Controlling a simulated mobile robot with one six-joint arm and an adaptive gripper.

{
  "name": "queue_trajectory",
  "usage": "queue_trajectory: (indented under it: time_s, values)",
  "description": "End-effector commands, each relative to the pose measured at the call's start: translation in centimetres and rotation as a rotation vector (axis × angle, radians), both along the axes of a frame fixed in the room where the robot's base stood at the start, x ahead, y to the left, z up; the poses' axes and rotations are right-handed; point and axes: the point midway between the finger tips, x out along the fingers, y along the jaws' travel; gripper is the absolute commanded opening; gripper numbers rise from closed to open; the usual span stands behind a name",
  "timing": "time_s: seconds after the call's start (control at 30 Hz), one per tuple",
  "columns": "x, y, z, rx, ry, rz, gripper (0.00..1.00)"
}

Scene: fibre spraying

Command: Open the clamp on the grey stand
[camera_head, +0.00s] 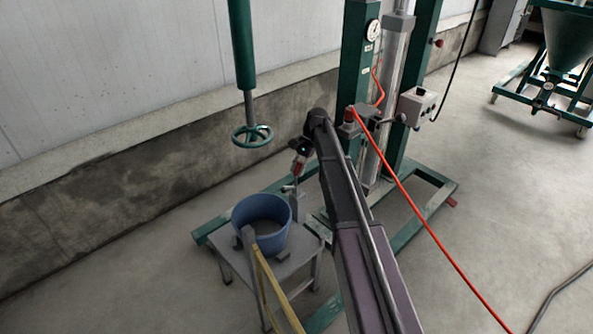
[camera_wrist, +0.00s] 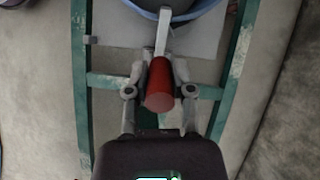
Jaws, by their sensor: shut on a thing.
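The grey stand (camera_head: 236,258) is a low table with a blue tub (camera_head: 263,220) on it. The clamp (camera_head: 297,203) stands at the stand's back right edge, beside the tub. Its red handle (camera_head: 297,167) shows just in front of my gripper (camera_head: 300,151), which my arm partly hides. In the wrist view the red handle (camera_wrist: 159,88) lies between the two fingers of my gripper (camera_wrist: 160,75), which are shut on it. A light metal lever (camera_wrist: 163,32) runs from the handle toward the tub (camera_wrist: 190,9). The clamp's pad is hidden.
A green frame (camera_head: 357,80) with a gauge and a control box (camera_head: 415,106) stands behind the stand. An orange hose (camera_head: 425,220) crosses at right. Floor at left is clear.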

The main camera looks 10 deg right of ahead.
Motion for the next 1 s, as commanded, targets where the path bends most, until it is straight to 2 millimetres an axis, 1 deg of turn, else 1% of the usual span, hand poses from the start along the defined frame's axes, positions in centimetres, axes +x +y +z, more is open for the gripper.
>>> queue_trajectory:
  time_s: [0.2,0.23,0.27,0.3,0.33,0.6,0.63,0.67,0.7,0.77,0.8,0.83,0.87,1.0]
  values:
    - [-0.09,-0.07,-0.01,-0.005,0.002,0.0,0.0]
    - [-0.09,-0.06,-0.02,-0.005,0.002,0.0,0.37]
    - [-0.09,-0.05,-0.02,-0.005,0.002,0.0,0.46]
    - [-0.09,-0.03,-0.02,-0.004,0.001,0.0,0.58]
    - [-0.08,-0.01,-0.01,-0.004,0.001,0.0,0.65]
    - [-0.06,0.12,0.01,-0.002,0.0,0.001,0.65]
    - [-0.05,0.14,0.01,-0.002,0.0,0.002,0.62]
    - [-0.05,0.14,0.01,-0.002,0.0,0.002,0.53]
    - [-0.06,0.14,0.03,-0.002,0.0,0.002,0.41]
    - [-0.07,0.15,0.08,-0.002,0.0,0.002,0.23]
    - [-0.08,0.15,0.14,-0.002,0.0,0.002,0.12]
    - [-0.09,0.15,0.21,-0.001,0.0,0.003,0.03]
    - [-0.12,0.16,0.29,-0.001,0.0,0.003,0.0]
    - [-0.27,0.14,0.88,-0.002,-0.003,0.005,0.0]
